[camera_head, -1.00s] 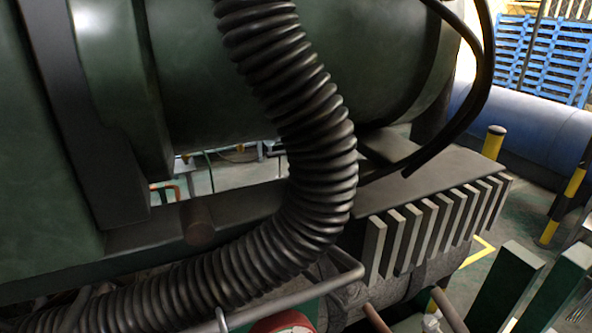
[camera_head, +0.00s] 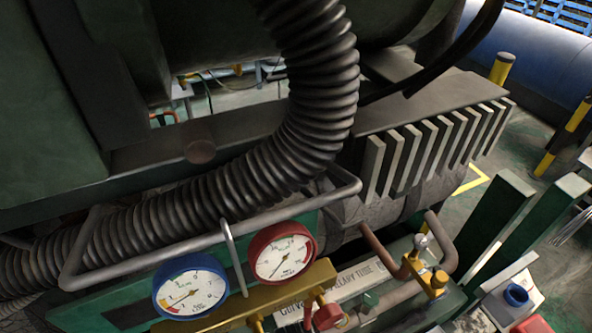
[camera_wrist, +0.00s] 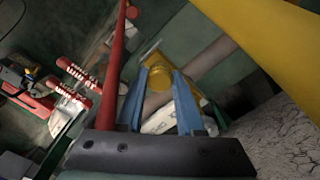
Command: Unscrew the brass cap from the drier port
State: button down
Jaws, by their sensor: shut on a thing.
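In the wrist view, my gripper (camera_wrist: 163,74) has two blue fingers shut on the brass cap (camera_wrist: 160,84). The fingers cover the cap's sides. A larger yellow brass fitting (camera_wrist: 204,92) sits just beyond and to the right of the fingertips, by a grey-brown pipe (camera_wrist: 218,54). Whether the cap is seated on the port or clear of it cannot be told. In the head view, a brass fitting (camera_head: 437,281) stands on the pipework at the lower right. My gripper cannot be made out in that view.
Red-handled tools (camera_wrist: 75,95) lie at left in the wrist view. A red rod (camera_wrist: 115,70) runs close beside my gripper.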

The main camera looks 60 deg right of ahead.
jog(key=shift+n, duration=0.9)
jog(key=shift+p, duration=0.3)
jog(key=shift+r+n+p, duration=0.15)
jog(key=shift+n+p, duration=0.3)
jog(key=shift+n, duration=0.25)
jog(key=shift+n+p, duration=0.35)
jog(key=shift+n, duration=0.75)
jog(key=shift+n+p, duration=0.4)
jog(key=shift+n, duration=0.3)
jog(key=shift+n+p, duration=0.3)
jog(key=shift+n, duration=0.8)
